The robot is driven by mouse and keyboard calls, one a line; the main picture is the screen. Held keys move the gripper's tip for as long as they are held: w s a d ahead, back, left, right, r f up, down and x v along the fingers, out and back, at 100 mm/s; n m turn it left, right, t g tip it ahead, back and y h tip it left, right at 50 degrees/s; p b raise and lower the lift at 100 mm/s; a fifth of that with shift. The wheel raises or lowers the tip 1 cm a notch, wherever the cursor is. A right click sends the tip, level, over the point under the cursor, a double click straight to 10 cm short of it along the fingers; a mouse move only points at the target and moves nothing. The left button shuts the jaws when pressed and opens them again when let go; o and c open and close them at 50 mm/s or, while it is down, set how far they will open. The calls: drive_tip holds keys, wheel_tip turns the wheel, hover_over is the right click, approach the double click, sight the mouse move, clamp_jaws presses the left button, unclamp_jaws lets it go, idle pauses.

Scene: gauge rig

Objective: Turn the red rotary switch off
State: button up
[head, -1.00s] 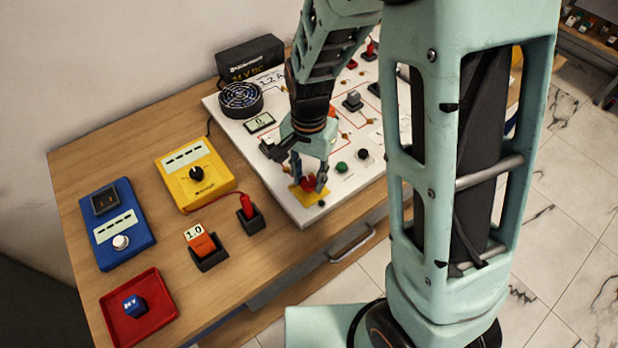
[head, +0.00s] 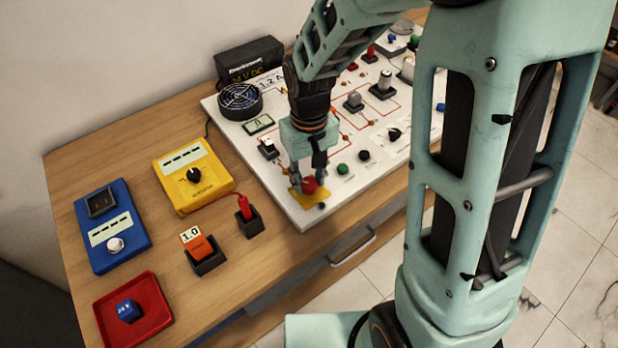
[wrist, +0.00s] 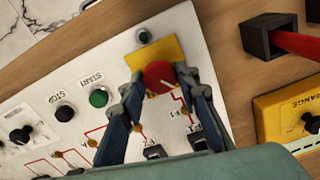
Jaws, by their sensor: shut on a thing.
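The red rotary switch (head: 310,185) sits on a yellow plate (head: 298,202) at the front left corner of the white panel (head: 290,210). My gripper (head: 309,187) points down at it, with a finger on either side. In the wrist view the round red knob (wrist: 159,76) shows between the fingertips of my gripper (wrist: 158,90), on the yellow plate (wrist: 150,53). My gripper is shut on the knob. I cannot read the knob's pointer direction.
A green START button (wrist: 98,98) and a black STOP button (wrist: 65,113) are beside the switch. A black holder with a red probe (head: 249,218) and a yellow meter (head: 200,180) stand left of the panel. A red tray (head: 160,310) lies at the front left.

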sight(308, 182)
drive_tip(key=shift+n, duration=0.9)
drive_tip(key=o, duration=1.2)
drive_tip(key=shift+c, duration=0.2)
wheel_tip(308, 182, up, 12)
drive_tip(key=shift+a, duration=0.1)
